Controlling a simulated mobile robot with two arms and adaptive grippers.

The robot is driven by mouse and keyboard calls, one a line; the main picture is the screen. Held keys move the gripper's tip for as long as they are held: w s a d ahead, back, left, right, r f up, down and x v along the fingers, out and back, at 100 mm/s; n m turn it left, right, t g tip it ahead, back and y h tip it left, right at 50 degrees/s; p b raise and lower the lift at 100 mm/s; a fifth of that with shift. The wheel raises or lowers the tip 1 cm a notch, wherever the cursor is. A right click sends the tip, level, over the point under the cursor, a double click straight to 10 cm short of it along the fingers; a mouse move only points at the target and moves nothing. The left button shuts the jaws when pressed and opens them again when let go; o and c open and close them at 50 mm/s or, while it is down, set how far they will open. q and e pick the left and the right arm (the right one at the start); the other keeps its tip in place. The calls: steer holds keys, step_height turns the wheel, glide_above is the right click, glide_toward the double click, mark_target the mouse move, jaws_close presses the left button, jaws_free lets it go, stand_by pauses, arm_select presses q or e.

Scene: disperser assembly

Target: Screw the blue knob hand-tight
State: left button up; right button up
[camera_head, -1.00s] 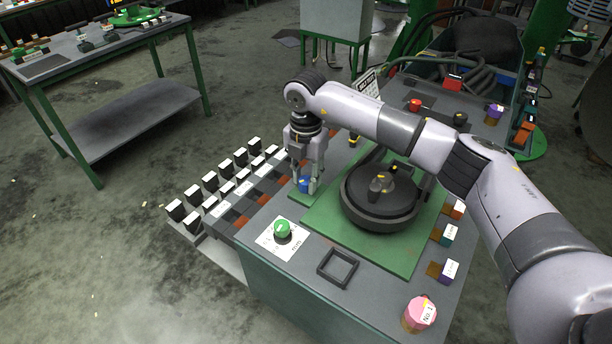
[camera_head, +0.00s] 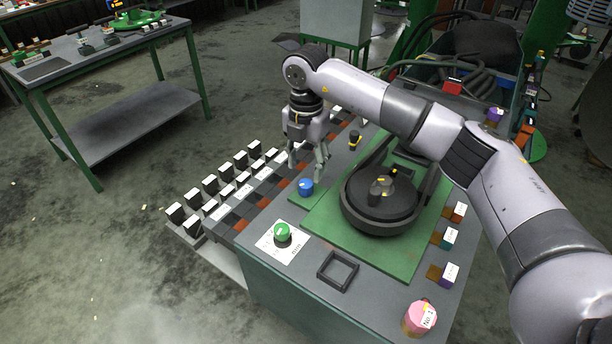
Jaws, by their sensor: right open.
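The blue knob (camera_head: 306,187) sits on the left edge of the green plate (camera_head: 320,222) on the workbench. My right gripper (camera_head: 307,172) is open, with its fingers pointing down. It is above and behind the knob, and the whole knob shows below the fingertips. Whether a fingertip touches the knob's top cannot be told. The knob's thread is hidden. My left gripper is not in view.
A round black device (camera_head: 381,200) stands on the plate right of the knob. A green knob (camera_head: 282,232) on a white card and a dark square frame (camera_head: 338,269) are nearer. Rows of white-topped blocks (camera_head: 210,184) line the left. A pink piece (camera_head: 420,318) stands at the front right corner.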

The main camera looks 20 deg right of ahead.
mark_target(306, 183)
step_height(306, 183, up, 7)
stand_by(0.6)
